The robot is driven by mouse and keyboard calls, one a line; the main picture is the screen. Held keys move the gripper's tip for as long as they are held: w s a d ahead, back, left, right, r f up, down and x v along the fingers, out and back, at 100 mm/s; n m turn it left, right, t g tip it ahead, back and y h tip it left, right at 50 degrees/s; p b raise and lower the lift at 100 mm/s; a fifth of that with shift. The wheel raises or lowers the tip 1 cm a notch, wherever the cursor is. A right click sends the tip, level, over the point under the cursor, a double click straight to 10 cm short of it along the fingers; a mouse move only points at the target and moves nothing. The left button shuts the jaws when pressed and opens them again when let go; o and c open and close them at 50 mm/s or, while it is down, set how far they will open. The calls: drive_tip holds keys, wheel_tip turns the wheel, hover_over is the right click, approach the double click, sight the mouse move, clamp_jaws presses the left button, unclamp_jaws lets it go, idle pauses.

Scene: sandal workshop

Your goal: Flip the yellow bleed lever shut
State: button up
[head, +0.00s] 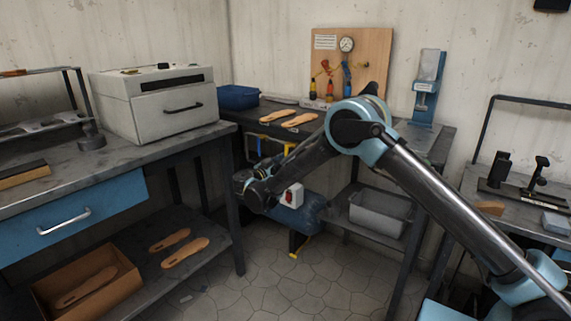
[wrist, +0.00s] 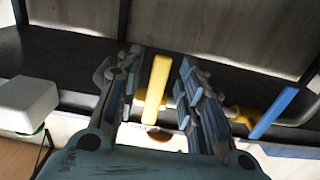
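The yellow lever (wrist: 156,90) stands near the middle of the wrist view, with a brass-coloured fitting below it. My gripper (wrist: 157,83) is open, one finger on each side of the lever. Dark gaps show between the lever and both fingers, so it does not look gripped. In the head view my arm reaches left to the area beside the blue tank under the back bench; the fingers and the lever are not clear there.
A blue lever (wrist: 273,112) on a brass fitting lies right of my gripper. A white block (wrist: 27,104) is at the left. In the head view the blue tank (head: 310,211), a white box with a red switch (head: 291,196) and a grey bin (head: 381,213) are close to my arm.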

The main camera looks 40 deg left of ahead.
drive_tip(key=s, duration=1.1)
drive_tip(key=shift+s+a, duration=0.15)
drive_tip(key=shift+s, duration=0.25)
